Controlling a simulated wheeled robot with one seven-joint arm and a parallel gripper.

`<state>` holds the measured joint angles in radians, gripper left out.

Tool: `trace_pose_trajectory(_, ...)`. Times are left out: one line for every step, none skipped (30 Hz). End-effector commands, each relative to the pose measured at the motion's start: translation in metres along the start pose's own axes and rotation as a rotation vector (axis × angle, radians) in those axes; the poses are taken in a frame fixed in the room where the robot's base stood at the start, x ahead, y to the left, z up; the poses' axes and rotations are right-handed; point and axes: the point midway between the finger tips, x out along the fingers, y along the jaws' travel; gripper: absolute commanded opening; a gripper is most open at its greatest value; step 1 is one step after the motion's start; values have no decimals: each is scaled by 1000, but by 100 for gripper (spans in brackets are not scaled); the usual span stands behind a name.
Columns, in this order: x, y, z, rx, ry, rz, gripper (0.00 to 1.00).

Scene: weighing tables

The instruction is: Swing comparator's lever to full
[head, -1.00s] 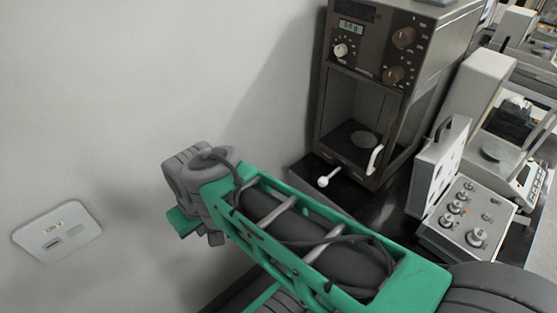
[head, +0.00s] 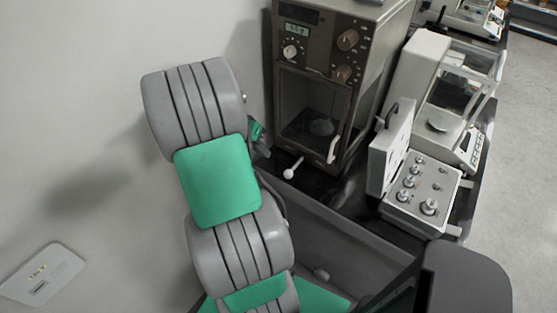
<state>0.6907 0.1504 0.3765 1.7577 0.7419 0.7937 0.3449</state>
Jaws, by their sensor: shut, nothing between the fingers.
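The comparator (head: 315,45) is a tall dark brown cabinet with a small display, several knobs and a glazed chamber, standing on the dark table in the head view. A short lever with a white ball knob (head: 289,173) sticks out at the lower left of its front. A white curved handle (head: 334,150) is on the right of the chamber front. My arm rises left of the comparator. A small green and grey part of it shows just left of the lever. I cannot make out my gripper's fingers, which seem hidden behind the arm.
The wall with a socket plate (head: 42,275) is at the left.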

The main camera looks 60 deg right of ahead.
Motion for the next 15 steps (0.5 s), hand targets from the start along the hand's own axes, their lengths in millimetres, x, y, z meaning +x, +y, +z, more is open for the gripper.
trace_pose_trajectory(1,2,-2,31,7,4,0)
trace_pose_trajectory(2,2,-2,43,9,5,0)
trace_pose_trajectory(5,3,-3,51,10,7,0)
trace_pose_trajectory(8,3,-3,52,9,7,0)
trace_pose_trajectory(11,4,-3,51,9,8,0)
trace_pose_trajectory(17,4,-3,50,9,7,0)
trace_pose_trajectory(22,4,-3,51,7,7,0)
trace_pose_trajectory(29,5,-3,51,6,8,0)
trace_pose_trajectory(37,4,-3,49,6,9,0)
trace_pose_trajectory(43,4,-3,49,6,8,0)
trace_pose_trajectory(50,5,-3,50,6,8,0)
trace_pose_trajectory(58,4,-3,49,6,7,0)
trace_pose_trajectory(64,4,-3,49,6,8,0)
trace_pose_trajectory(70,5,-3,49,6,8,0)
trace_pose_trajectory(76,5,-3,48,5,7,0)
